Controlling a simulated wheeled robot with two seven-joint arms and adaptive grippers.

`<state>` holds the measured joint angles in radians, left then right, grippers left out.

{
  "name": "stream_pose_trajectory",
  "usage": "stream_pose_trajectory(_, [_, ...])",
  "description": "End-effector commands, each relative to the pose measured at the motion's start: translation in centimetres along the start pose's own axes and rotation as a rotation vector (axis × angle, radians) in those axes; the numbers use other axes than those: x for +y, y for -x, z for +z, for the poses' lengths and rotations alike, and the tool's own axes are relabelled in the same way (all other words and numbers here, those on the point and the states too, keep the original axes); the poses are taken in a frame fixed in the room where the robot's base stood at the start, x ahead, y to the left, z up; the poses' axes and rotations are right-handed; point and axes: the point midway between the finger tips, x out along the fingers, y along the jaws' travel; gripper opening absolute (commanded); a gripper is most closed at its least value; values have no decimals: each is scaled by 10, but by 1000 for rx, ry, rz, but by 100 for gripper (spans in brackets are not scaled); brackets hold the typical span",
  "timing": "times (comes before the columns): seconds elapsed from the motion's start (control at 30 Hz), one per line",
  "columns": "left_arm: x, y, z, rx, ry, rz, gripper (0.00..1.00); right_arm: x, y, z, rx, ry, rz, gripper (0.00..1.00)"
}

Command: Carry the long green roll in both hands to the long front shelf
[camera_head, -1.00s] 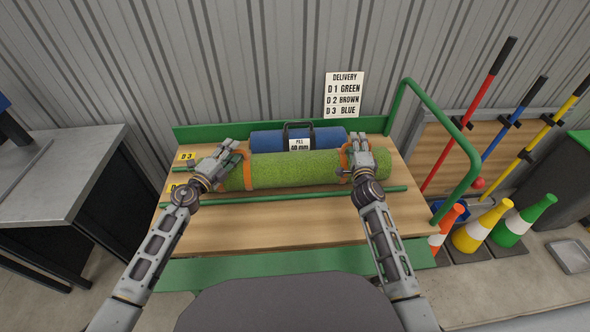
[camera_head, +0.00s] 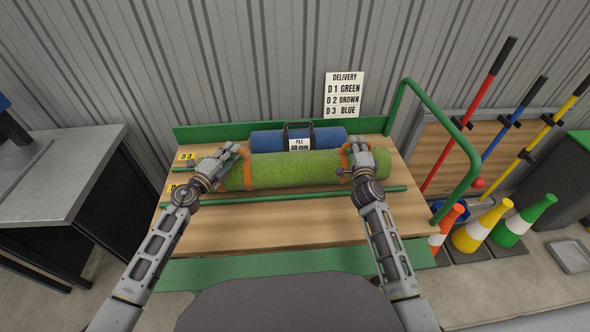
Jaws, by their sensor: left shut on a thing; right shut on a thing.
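The long green roll (camera_head: 295,171) lies across the wooden cart bed (camera_head: 280,231), behind a green rail. It has an orange strap near each end. My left gripper (camera_head: 236,156) is shut on the roll's left end, by the left strap (camera_head: 246,170). My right gripper (camera_head: 352,152) is shut on the roll's right end, by the right strap (camera_head: 344,158). The fingertips are partly hidden against the roll. I cannot tell whether the roll touches the bed. No long front shelf can be made out in view.
A blue roll (camera_head: 265,141) with a dark handle and a white label lies just behind the green roll. A green hoop rail (camera_head: 440,110) stands at the cart's right. Cones (camera_head: 480,226) and long-handled tools are further right. A grey table (camera_head: 60,175) stands at left.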

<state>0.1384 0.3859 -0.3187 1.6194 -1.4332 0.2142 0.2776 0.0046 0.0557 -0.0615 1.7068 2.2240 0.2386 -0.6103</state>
Motion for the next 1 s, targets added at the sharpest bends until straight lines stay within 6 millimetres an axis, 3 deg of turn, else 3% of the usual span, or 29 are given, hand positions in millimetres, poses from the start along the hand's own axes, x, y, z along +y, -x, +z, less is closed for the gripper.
stream_pose_trajectory(0.47, [-3, 0, 0, -1, -1, -2, 0, -4, 0, 0, -1, 0, -3, 0])
stream_pose_trajectory(1.0, [-20, 0, 0, -1, -1, -3, 0, -21, 0, 0, 0, 0, -4, 0])
